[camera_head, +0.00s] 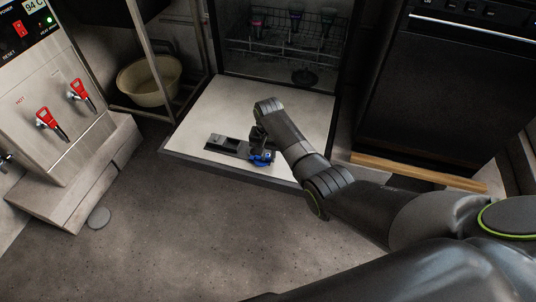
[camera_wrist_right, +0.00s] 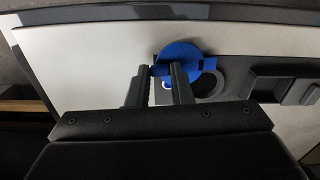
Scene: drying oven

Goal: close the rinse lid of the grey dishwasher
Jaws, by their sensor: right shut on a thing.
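The grey dishwasher's door (camera_head: 205,117) is folded down flat, its pale inner face up. A dark dispenser panel (camera_head: 228,145) is set in that face. The blue rinse lid (camera_head: 262,158) is at the panel's right end in the head view. In the right wrist view the blue lid (camera_wrist_right: 188,58) is a round disc with a tab, standing over a round dark opening (camera_wrist_right: 207,84). My right gripper (camera_wrist_right: 160,72) is shut on the lid's tab; it reaches down over the door in the head view (camera_head: 259,150). My left gripper is not in view.
The open dishwasher tub holds a wire rack (camera_head: 290,45) with several items. A dark oven-like appliance (camera_head: 435,90) stands at the right with a wooden strip (camera_head: 418,171) below. A dispenser with red taps (camera_head: 60,105) and a beige basin (camera_head: 150,80) stand at the left.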

